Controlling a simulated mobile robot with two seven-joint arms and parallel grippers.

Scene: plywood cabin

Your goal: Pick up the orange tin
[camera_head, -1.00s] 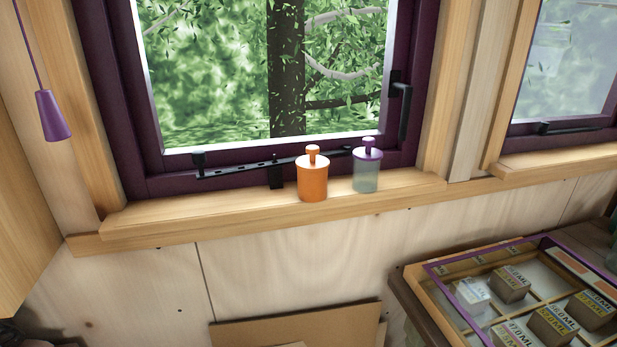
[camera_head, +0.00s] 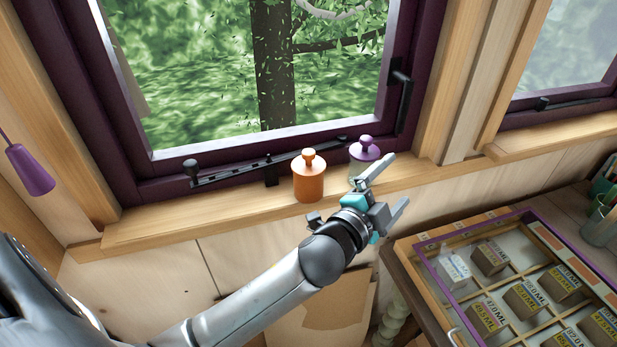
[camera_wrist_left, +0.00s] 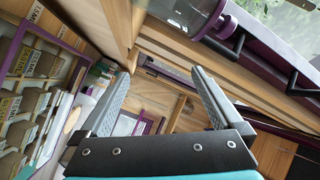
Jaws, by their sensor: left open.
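The orange tin (camera_head: 308,182), with a knobbed lid, stands upright on the wooden window sill in the head view. My left gripper (camera_head: 392,184) is open and empty, in front of the sill and to the right of the tin, its fingers pointing right. It partly covers a glass jar with a purple lid (camera_head: 366,150), which stands just right of the tin. In the left wrist view the open fingers (camera_wrist_left: 160,98) have nothing between them, and the jar's purple lid (camera_wrist_left: 228,24) shows at the top. The orange tin does not show there. My right gripper is not in view.
The purple window frame (camera_head: 165,178) and its black stay bar (camera_head: 235,174) lie close behind the tin. A glass-topped case of small labelled boxes (camera_head: 430,262) stands at lower right. A purple pull cord handle (camera_head: 30,170) hangs at left. The sill left of the tin is clear.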

